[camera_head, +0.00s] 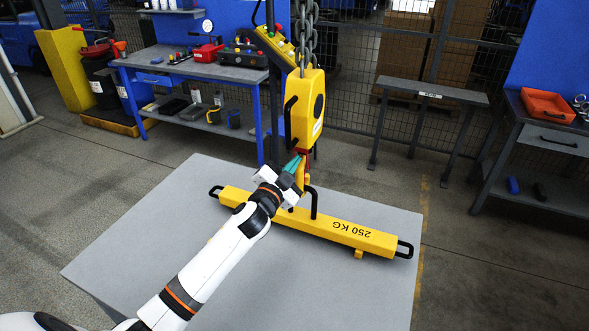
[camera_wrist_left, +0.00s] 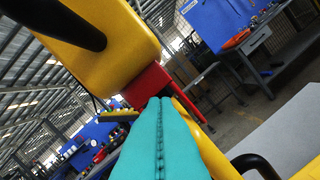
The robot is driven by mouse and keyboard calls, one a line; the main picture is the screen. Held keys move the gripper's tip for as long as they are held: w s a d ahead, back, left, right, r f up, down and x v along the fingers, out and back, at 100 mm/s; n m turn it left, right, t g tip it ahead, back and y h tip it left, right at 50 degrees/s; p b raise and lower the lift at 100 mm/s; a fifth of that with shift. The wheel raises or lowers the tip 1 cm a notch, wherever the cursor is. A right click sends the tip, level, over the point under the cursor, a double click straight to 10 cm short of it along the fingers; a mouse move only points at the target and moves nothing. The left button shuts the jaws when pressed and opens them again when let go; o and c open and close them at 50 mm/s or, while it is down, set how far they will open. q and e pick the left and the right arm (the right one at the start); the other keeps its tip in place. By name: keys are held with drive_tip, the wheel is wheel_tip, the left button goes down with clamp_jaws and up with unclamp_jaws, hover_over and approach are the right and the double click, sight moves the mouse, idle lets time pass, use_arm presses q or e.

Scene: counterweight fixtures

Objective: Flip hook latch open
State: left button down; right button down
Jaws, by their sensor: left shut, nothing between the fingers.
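A yellow hoist block (camera_head: 305,108) hangs from a chain above a grey table. A red part (camera_head: 303,152), which looks like the hook latch, sits under the block at the top of the yellow hook (camera_head: 307,176). In the left wrist view the red part (camera_wrist_left: 147,84) is just beyond my teal fingertips, and the hook (camera_wrist_left: 208,150) runs down to their right. My left gripper (camera_head: 296,163) is shut and empty beside the hook. I cannot tell whether the tips touch the red part. My right gripper is not in view.
A yellow 250 KG beam (camera_head: 338,230) with black handles and a black lifting loop (camera_head: 313,203) lies on the grey table (camera_head: 160,235) below the hook. A blue workbench (camera_head: 200,68) stands behind, and another bench (camera_head: 550,130) at right.

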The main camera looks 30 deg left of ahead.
use_arm(q)
drive_tip(key=shift+s+f+b, duration=0.6)
drive_tip(key=shift+s+f, duration=0.2)
drive_tip(key=shift+f, duration=0.2)
drive_tip(key=shift+s+f+b, duration=0.55)
drive_tip(key=shift+s+f, duration=0.2)
drive_tip(key=shift+f, duration=0.2)
drive_tip(key=s+f+b, duration=0.1)
drive_tip(key=f, duration=0.1)
drive_tip(key=s+f+b, duration=0.1)
drive_tip(key=s+f, duration=0.1)
drive_tip(key=shift+d+b, duration=0.15)
drive_tip(key=shift+b, duration=0.2)
